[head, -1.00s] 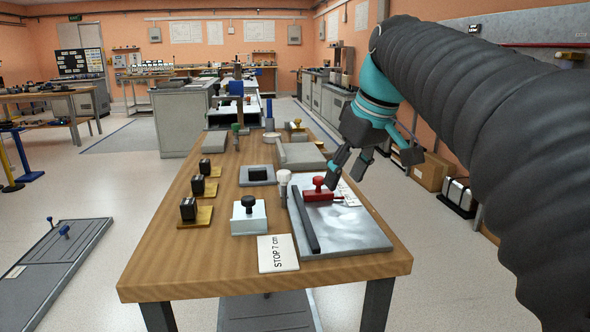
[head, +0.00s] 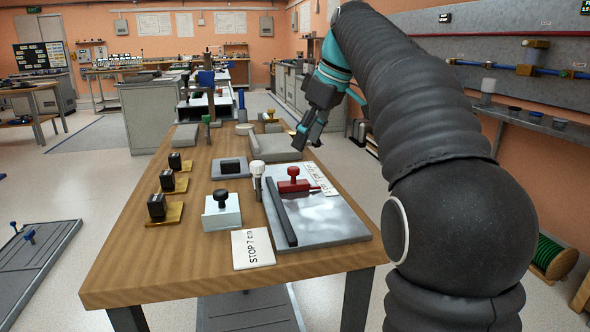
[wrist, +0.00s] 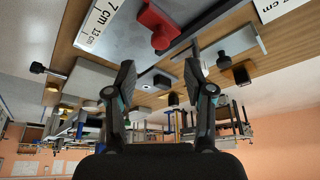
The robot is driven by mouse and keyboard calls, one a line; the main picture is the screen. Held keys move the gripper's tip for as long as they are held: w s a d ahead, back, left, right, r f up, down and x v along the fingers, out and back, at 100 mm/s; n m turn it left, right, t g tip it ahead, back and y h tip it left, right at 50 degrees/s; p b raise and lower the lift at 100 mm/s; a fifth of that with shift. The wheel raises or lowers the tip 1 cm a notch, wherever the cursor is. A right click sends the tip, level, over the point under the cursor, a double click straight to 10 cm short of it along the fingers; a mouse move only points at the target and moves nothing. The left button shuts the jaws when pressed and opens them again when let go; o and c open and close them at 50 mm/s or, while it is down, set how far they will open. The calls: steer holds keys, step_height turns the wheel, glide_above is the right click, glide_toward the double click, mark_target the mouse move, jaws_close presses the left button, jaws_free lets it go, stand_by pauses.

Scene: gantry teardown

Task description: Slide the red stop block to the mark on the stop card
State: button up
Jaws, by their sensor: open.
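The red stop block (head: 293,183), with a round red knob, sits on the grey plate (head: 325,225) at the table's near right, to the right of a dark bar (head: 280,212). A white scale label (head: 322,180) lies beside it; the wrist view shows 7 cm and 13 cm on this label (wrist: 93,28). The stop card (head: 253,249), reading STOP 7 cm, lies at the near edge. My gripper (head: 304,144) is open and empty, above and beyond the block, apart from it. The wrist view shows the red block (wrist: 158,26) past my spread fingertips (wrist: 160,70).
A white-topped post (head: 257,175) stands beside the bar's far end. A white block with a black knob (head: 222,209) stands left of the plate. Several black blocks on yellow bases (head: 160,210) line the table's left side. Bare wood lies between them.

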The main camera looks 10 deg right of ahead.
mark_target(295, 168)
steer(key=b+x, duration=0.1)
steer(key=x, duration=0.6)
steer(key=shift+a+f, duration=0.1)
steer(key=shift+f, duration=0.15)
jaws_close()
